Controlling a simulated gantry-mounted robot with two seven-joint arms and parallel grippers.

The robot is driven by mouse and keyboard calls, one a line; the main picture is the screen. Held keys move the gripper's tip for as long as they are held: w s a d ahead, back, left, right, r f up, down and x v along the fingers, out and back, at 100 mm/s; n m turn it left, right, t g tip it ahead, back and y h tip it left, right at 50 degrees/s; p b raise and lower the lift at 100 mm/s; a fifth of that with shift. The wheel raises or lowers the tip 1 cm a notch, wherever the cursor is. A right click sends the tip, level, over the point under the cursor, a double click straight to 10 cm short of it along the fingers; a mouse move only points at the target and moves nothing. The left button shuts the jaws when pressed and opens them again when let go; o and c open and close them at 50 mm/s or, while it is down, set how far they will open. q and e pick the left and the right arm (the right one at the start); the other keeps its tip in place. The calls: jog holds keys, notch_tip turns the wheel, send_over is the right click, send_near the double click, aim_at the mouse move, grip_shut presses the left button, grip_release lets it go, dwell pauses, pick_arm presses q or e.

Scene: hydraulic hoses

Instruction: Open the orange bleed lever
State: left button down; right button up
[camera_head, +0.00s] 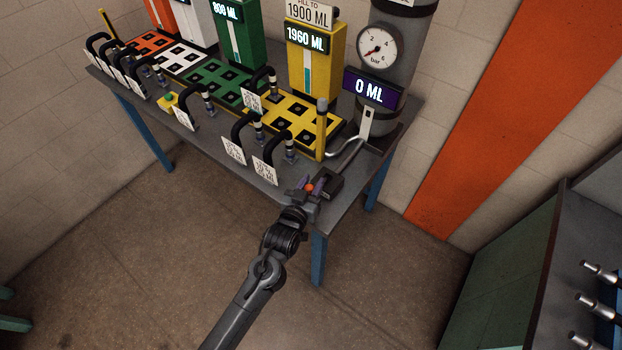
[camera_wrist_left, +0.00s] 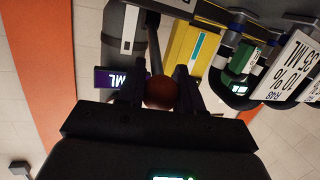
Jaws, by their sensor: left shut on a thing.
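The orange bleed lever shows as a small round orange knob (camera_head: 309,188) at the table's front right corner. Beside it is a small dark block (camera_head: 329,183); the lever's shaft is hidden. My left gripper (camera_head: 311,185) reaches in from the front and is shut on the knob. In the left wrist view the knob (camera_wrist_left: 160,92) sits between the two dark fingers of my left gripper (camera_wrist_left: 160,90). A dark cylinder with a pressure gauge (camera_head: 376,46) stands behind, its display (camera_head: 372,88) reading 0 ML. My right gripper is out of view.
A yellow station (camera_head: 314,60) reads 1960 ML under a 1900 ML sign. Black hoses with white tags (camera_head: 233,150) stand along the table's front. A yellow post (camera_head: 321,130) rises close behind the knob. The floor in front is clear.

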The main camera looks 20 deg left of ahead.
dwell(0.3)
pick_arm(q)
jog(key=c, duration=0.8)
grip_release()
jog(key=shift+o, duration=0.2)
jog(key=s+r, duration=0.1)
jog(key=s, duration=0.9)
jog(key=shift+s+r, duration=0.35)
jog(key=shift+a, duration=0.1)
